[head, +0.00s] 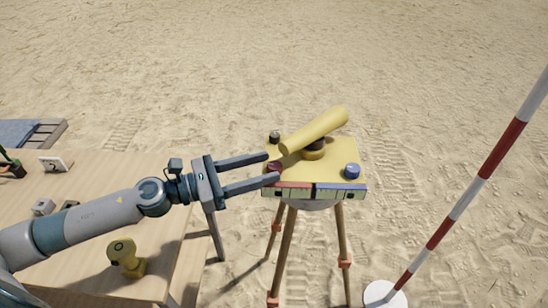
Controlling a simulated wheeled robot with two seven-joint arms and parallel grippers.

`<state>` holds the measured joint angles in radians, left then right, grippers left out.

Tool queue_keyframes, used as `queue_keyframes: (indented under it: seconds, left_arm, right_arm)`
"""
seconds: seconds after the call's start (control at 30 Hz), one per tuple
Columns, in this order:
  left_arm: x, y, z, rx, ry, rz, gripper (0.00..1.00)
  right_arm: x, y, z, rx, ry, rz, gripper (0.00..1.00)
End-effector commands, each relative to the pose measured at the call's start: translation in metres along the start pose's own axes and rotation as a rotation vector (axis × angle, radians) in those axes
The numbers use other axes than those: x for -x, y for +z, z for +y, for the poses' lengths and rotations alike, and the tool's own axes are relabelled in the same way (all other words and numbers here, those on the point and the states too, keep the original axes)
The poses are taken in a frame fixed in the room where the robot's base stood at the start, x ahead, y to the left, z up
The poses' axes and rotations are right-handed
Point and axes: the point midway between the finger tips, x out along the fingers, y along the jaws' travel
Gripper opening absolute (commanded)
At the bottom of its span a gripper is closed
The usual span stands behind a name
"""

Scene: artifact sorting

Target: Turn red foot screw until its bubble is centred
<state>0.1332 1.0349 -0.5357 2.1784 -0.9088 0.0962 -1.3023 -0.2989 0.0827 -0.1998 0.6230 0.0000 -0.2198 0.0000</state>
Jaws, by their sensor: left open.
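A yellow levelling instrument (313,135) with a tilted tube sits on a yellow plate (328,173) on top of a wooden tripod (286,240). The dark red foot screw (274,167) is at the plate's left front corner. A blue screw (351,171) is at the right front and a dark screw (274,137) at the back left. A red vial strip (292,190) and a blue vial strip (340,191) run along the front edge; their bubbles are too small to read surely. My left gripper (270,168) is open, with its fingertips at the red screw. My right gripper is not in view.
A wooden table (85,185) stands at the left, holding a yellow object (126,258), a small card with a question mark (55,165) and a plant. A red and white pole (464,205) rises from a white disc at the right. Open sand lies behind.

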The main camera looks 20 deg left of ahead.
Motion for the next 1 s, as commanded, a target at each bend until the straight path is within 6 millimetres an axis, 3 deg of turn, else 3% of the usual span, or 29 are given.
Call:
queue_keyframes:
  seconds: [0.3, 0.73, 0.9, 1.0]
  left_arm:
    - [-0.029, 0.002, 0.000, 0.000, -0.001, -0.001, 0.46]
    - [-0.034, 0.000, -0.001, -0.001, -0.001, 0.000, 0.46]
    - [-0.034, 0.000, -0.001, 0.000, -0.001, 0.000, 0.08]
    - [-0.034, 0.000, 0.000, 0.000, -0.001, 0.000, 0.05]
  right_arm:
    - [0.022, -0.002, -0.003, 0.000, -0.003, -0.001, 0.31]
    - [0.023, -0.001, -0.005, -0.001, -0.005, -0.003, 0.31]
    - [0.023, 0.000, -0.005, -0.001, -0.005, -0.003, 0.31]
    - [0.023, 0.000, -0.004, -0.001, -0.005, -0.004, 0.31]
